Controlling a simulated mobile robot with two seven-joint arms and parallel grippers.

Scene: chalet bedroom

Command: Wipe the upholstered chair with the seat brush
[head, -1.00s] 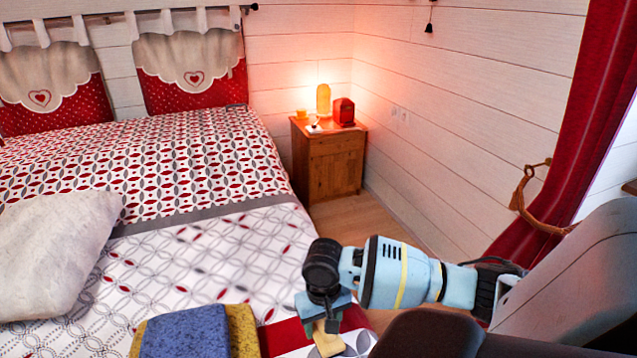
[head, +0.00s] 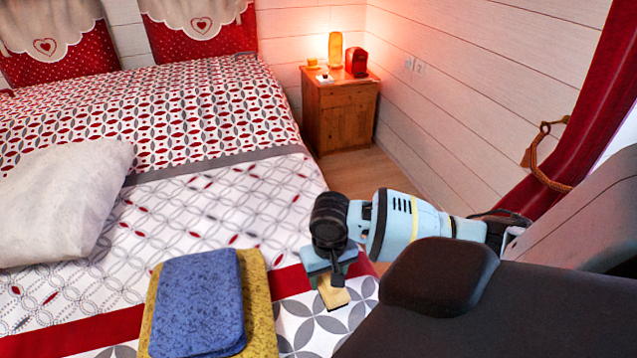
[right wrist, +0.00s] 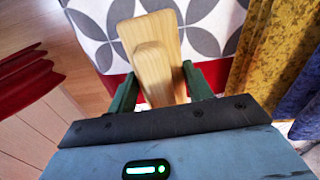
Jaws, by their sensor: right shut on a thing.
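The seat brush (head: 333,295) is a pale wooden piece held in my right gripper (head: 328,275), low over the foot end of the bed. In the right wrist view the brush (right wrist: 152,65) shows a flat wooden block with a rounded, raised grip. The two dark green fingers of my right gripper stand on either side of it, shut on it. The brush's underside is hidden, and I cannot tell whether it touches the bed cover. My left gripper is out of view. I cannot make out an upholstered chair in either view.
The bed (head: 230,205) fills the left and middle. A blue pad (head: 200,300) lies on a mustard one (head: 262,300) at its near end, left of the gripper. A pillow (head: 65,200) lies farther left. A wooden nightstand (head: 340,120) and red curtain (head: 575,130) stand at the right.

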